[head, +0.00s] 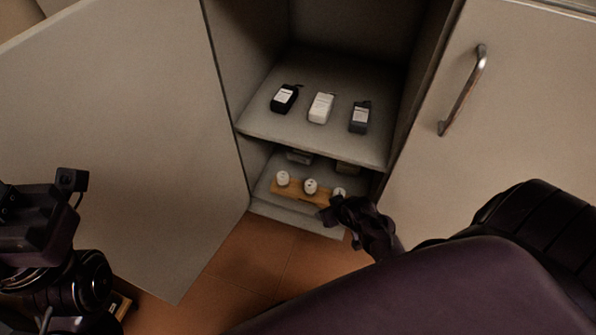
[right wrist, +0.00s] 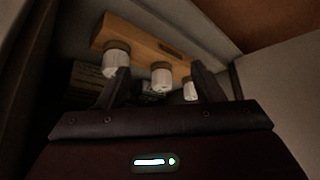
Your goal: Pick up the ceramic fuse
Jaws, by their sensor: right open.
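Three white ceramic fuses stand in a row on a wooden block (head: 297,191) on the cabinet's lower shelf: a left fuse (head: 283,178), a middle fuse (head: 310,186) and a right fuse (head: 339,193). My right gripper (head: 334,210) is in front of the block's right end, close to the right fuse and partly covering it. In the right wrist view my right gripper (right wrist: 160,80) is open and empty; the middle one of the fuses (right wrist: 161,77) shows between its fingers. My left arm is at the left edge; its fingers cannot be made out.
The upper shelf (head: 330,139) holds a black device (head: 285,98), a white device (head: 321,107) and a dark grey device (head: 359,117). The open cabinet door (head: 120,130) fills the left. A closed door with a handle (head: 462,92) is on the right. Dim items lie behind the block.

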